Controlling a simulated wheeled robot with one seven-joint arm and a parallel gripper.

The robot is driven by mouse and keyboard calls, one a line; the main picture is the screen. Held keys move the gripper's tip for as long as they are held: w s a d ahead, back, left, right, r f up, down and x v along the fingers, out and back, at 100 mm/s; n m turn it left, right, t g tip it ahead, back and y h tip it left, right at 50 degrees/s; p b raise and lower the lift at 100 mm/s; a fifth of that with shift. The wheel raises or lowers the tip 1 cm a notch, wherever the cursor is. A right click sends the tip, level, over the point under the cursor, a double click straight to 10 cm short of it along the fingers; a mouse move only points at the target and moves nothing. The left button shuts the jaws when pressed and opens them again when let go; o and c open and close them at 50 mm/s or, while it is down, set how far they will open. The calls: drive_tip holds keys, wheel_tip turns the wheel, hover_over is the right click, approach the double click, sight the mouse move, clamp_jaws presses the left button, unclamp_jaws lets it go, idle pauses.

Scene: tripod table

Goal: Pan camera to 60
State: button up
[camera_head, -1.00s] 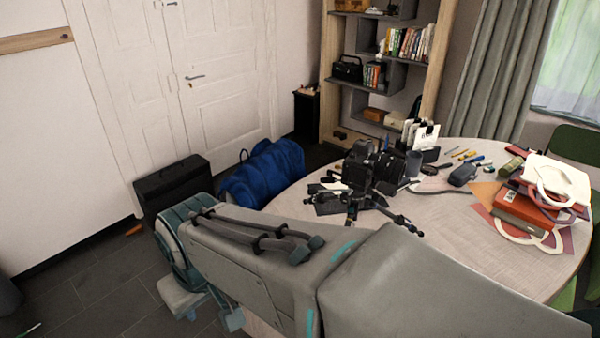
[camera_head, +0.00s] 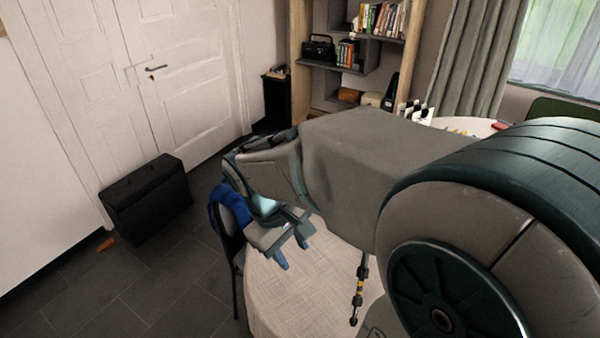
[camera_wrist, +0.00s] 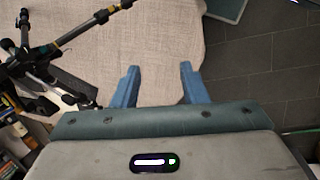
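The camera on the tripod is hidden behind my arm in the head view. One dark tripod leg (camera_head: 358,290) shows below the arm, standing on the round table (camera_head: 285,305). In the wrist view the black tripod (camera_wrist: 45,55) is at the upper left, with one leg reaching to the top edge; I cannot make out the camera's pan angle. My gripper (camera_head: 291,252) is above the table's left edge in the head view. In the wrist view its two blue fingers (camera_wrist: 158,82) are apart with nothing between them. It is to one side of the tripod, not touching it.
A black case (camera_head: 147,200) stands on the dark tiled floor by the white door (camera_head: 190,90). A blue bag (camera_head: 231,201) is partly hidden behind my gripper. A bookshelf (camera_head: 300,60) stands at the back. My arm covers much of the table.

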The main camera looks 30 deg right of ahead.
drive_tip(key=w+d+f+n+g+h, duration=0.2)
drive_tip(key=w+d+f+n+h, duration=0.15)
drive_tip(key=w+n+h, duration=0.45)
drive_tip(key=w+d+f+n+g+h, duration=0.25)
drive_tip(key=w+f+n+h, duration=0.2)
drive_tip(key=w+h, duration=0.35)
drive_tip(key=shift+t+y, duration=0.45)
drive_tip(key=shift+y, duration=0.25)
drive_tip(key=p+x, duration=0.1)
drive_tip(key=x, duration=0.3)
drive_tip(key=w+p+x, duration=0.1)
drive_tip(key=x, duration=0.4)
drive_tip(key=p+x, duration=0.1)
drive_tip(key=x, duration=0.3)
drive_tip(key=shift+d+r, duration=0.4)
drive_tip(key=shift+d, duration=0.05)
drive_tip(key=shift+a, duration=0.1)
clamp_jaws()
